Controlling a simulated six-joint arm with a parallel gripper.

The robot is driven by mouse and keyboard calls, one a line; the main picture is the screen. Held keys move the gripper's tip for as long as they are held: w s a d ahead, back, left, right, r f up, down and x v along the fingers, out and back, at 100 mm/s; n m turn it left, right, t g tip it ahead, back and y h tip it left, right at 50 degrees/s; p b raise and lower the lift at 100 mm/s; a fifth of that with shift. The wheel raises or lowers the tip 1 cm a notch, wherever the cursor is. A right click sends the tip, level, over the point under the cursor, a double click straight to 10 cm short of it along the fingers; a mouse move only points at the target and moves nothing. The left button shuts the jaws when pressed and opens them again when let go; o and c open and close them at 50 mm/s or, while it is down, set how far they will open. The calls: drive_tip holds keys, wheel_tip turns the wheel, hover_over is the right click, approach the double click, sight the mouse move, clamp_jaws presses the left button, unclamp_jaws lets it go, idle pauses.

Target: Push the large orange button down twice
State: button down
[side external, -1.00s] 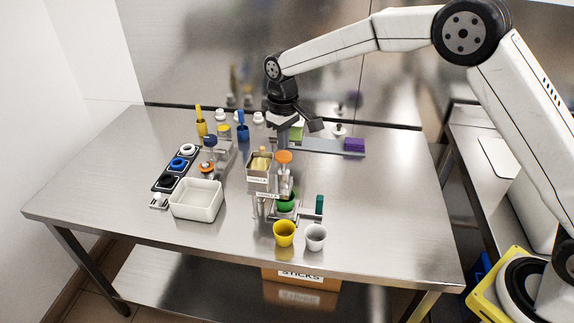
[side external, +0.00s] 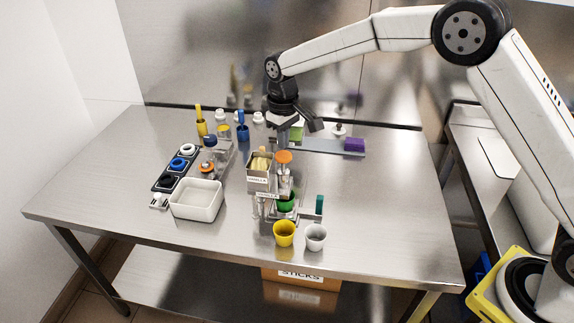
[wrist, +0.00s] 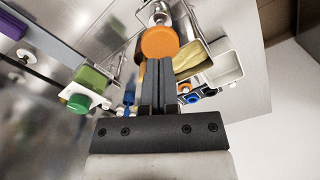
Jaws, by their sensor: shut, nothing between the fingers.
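The large orange button (side external: 284,157) is a round disc on top of a small metal dispenser in the middle of the table. It also shows in the wrist view (wrist: 160,43), just beyond my fingertips. My gripper (side external: 283,146) points down with its fingers together, directly above the button. In the wrist view, the closed fingers (wrist: 158,64) overlap the near edge of the disc, with nothing between them. I cannot tell whether the tips touch the button or how far down it is.
A metal bin with yellow contents (side external: 259,164) stands close left of the button. A green cup (side external: 286,203) is below it; yellow (side external: 284,234) and white (side external: 316,237) cups stand in front. A white tub (side external: 197,200) is left. The table's right side is clear.

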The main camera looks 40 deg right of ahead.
sight(284, 155)
drive_tip(key=shift+f, duration=2.25)
idle(0.9)
drive_tip(key=shift+r, duration=2.25)
